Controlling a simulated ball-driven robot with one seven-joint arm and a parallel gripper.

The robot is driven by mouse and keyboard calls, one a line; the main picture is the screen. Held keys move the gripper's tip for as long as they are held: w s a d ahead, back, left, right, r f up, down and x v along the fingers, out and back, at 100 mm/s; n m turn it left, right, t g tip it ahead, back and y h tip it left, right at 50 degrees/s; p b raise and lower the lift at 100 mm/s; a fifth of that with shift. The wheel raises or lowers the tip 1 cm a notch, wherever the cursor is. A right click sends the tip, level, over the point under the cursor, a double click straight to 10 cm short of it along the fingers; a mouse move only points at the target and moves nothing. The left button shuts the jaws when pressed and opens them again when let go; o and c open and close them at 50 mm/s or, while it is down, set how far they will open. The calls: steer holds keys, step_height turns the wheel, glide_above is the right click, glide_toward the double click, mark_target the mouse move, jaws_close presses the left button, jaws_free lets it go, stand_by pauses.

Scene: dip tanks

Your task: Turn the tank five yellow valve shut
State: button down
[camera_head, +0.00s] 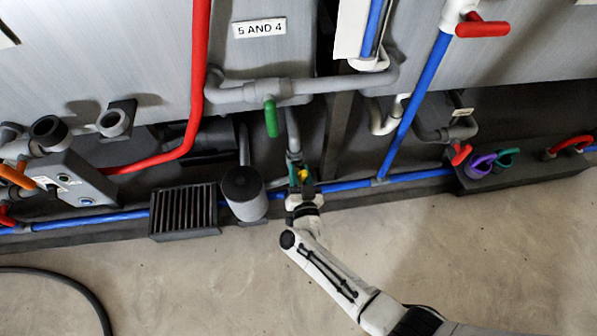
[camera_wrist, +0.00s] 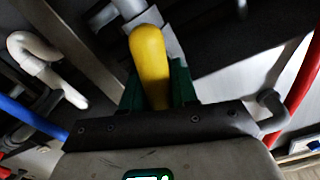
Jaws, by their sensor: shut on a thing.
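The yellow valve handle (camera_wrist: 150,62) stands large in the middle of the wrist view, between the green fingers of my gripper (camera_wrist: 157,88). The fingers are shut on it. A grey pipe fitting shows just behind the handle. Only a small yellow patch of the handle (camera_head: 303,175) shows there. The fingers and wrist hide most of it.
A grey cylinder (camera_head: 244,192) and a black ribbed box (camera_head: 184,210) stand left of my gripper. A green-handled valve (camera_head: 271,118) hangs above it. Blue pipe (camera_head: 350,185) runs along the wall base. Red, purple and teal handles are at the right. The floor (camera_head: 200,290) in front is mostly clear.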

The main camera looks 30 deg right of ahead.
steer(key=m, duration=0.3)
steer(key=shift+s+d+f+m, duration=0.1)
steer(key=shift+d+f+m, duration=0.05)
steer(key=shift+m, duration=0.25)
steer(key=m+b, duration=0.1)
steer(key=m, duration=0.2)
steer(key=shift+d+f+m, duration=0.1)
steer(key=shift+f+m, duration=0.05)
steer(key=shift+m, duration=0.15)
steer(key=m, duration=0.1)
steer(key=m+b, duration=0.1)
steer(key=m, duration=0.1)
steer(key=shift+d+f+m, duration=0.1)
steer(key=shift+f+m, duration=0.1)
steer(key=shift+m, duration=0.1)
steer(key=shift+m+b, duration=0.7)
steer(key=shift+m, duration=0.8)
steer(key=c, duration=1)
jaws_free()
steer(key=shift+o, duration=0.2)
steer(key=shift+s, duration=0.1)
steer(key=p+v, duration=0.3)
steer(key=v, duration=0.7)
steer(key=shift+s, duration=0.35)
